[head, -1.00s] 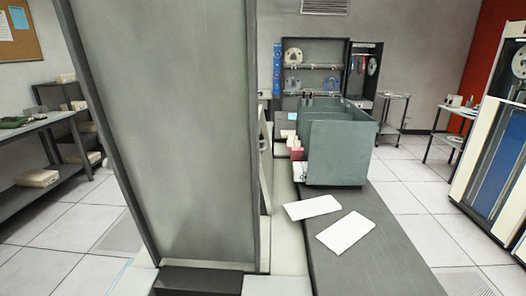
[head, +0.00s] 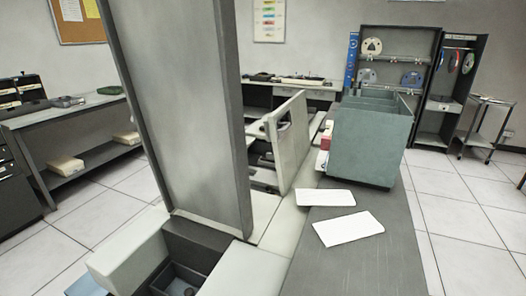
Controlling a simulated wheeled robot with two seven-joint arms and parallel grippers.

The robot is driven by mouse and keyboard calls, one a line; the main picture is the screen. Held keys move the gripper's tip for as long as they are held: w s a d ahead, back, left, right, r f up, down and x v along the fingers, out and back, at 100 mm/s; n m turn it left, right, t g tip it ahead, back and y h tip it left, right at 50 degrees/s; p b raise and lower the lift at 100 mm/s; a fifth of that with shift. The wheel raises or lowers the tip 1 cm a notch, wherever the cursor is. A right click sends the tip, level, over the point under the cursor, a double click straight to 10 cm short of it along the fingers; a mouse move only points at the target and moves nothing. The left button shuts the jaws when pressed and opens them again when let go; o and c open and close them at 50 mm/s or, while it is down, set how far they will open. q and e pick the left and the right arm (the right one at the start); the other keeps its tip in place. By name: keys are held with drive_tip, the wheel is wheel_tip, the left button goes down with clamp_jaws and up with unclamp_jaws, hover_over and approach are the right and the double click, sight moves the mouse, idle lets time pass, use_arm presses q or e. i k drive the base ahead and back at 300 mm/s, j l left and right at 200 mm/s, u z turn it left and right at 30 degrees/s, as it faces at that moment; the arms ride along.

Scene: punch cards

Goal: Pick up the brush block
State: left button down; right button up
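I cannot pick out the brush block for sure in the head view. A tall grey panel (head: 180,110) stands close in front of me at the left and hides what lies behind it. At its foot is an open dark recess (head: 177,272) with a small dark round part, cut off by the bottom edge. A pale upright frame (head: 290,140) with openings stands to the right of the panel, with dark parts behind it. Neither of my grippers is in view.
A green-grey bin (head: 367,148) stands on the dark counter (head: 350,262). Two white cards lie in front of it, one nearer (head: 348,229) and one farther (head: 325,197). A side table (head: 75,130) is at left. Tiled floor (head: 465,215) is clear at right.

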sight(268, 157)
drive_tip(key=i+j+z, duration=0.1)
drive_tip(key=j+z, duration=0.15)
drive_tip(key=j, duration=0.35)
drive_tip(key=j+z, duration=0.2)
drive_tip(key=j, duration=0.4)
drive_tip(key=j+z, duration=0.25)
drive_tip(key=j, duration=0.4)
drive_tip(key=j+z, duration=0.2)
drive_tip(key=j, duration=0.45)
drive_tip(key=k+j+z, duration=0.1)
drive_tip(key=j+z, duration=0.15)
drive_tip(key=j, duration=0.35)
drive_tip(key=k+j+z, duration=0.2)
drive_tip(key=j, duration=0.4)
drive_tip(key=j+z, duration=0.3)
drive_tip(key=j, duration=0.35)
drive_tip(key=j+z, duration=0.3)
drive_tip(key=j, duration=0.4)
drive_tip(key=k+j+z, duration=0.25)
drive_tip(key=j, duration=0.4)
drive_tip(key=i+j+z, duration=0.25)
drive_tip(key=j, duration=0.3)
drive_tip(key=i+j+z, duration=0.2)
drive_tip(key=j, duration=0.35)
drive_tip(key=j+z, duration=0.25)
drive_tip(key=j, duration=0.3)
drive_tip(key=i+j+z, duration=0.1)
drive_tip(key=j+z, duration=0.15)
drive_tip(key=j, duration=0.35)
